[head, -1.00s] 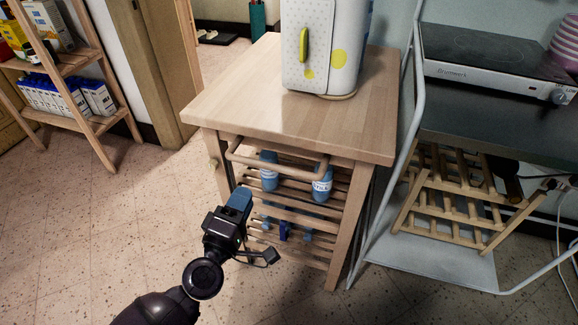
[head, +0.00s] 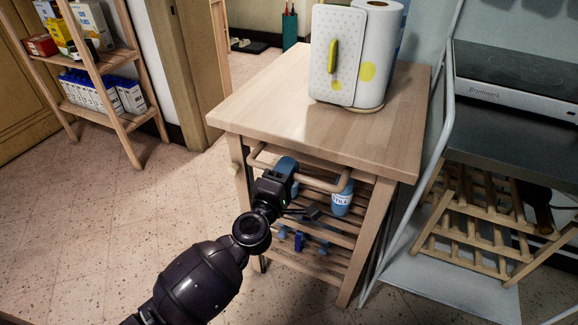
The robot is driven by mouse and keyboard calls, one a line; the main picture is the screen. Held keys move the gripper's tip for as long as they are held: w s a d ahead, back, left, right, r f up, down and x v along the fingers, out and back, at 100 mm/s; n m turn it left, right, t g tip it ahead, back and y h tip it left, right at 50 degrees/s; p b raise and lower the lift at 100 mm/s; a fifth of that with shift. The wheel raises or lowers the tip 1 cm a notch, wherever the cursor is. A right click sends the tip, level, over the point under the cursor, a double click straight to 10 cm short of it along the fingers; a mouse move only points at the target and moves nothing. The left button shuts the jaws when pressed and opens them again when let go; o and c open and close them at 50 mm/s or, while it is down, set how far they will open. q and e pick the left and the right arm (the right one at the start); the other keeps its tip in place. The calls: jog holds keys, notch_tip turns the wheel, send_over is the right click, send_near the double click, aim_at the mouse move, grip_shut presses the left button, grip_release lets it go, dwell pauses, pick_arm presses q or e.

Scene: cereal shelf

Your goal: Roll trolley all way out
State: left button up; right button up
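The trolley (head: 305,120) is a light wooden cart with a thick top, slatted shelves and a rounded wooden handle bar (head: 325,184) on its front. It stands against the back wall beside the metal rack. My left gripper (head: 286,167), black with blue fingertips, is at the left half of the handle bar and covers part of it. Whether the fingers are around the bar or only in front of it, and how far apart they are, I cannot tell. My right gripper is not in view.
A dotted white holder (head: 335,55) with a paper roll (head: 380,55) stands on the trolley top. A blue bottle (head: 342,198) sits inside. A white metal rack (head: 440,275) is close on the right. Wooden shelves (head: 130,120) stand at left. The floor (head: 110,220) at front left is clear.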

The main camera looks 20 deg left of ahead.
pick_arm(q)
jog(key=shift+w+r, duration=0.1)
jog(key=shift+w, duration=0.4)
grip_shut()
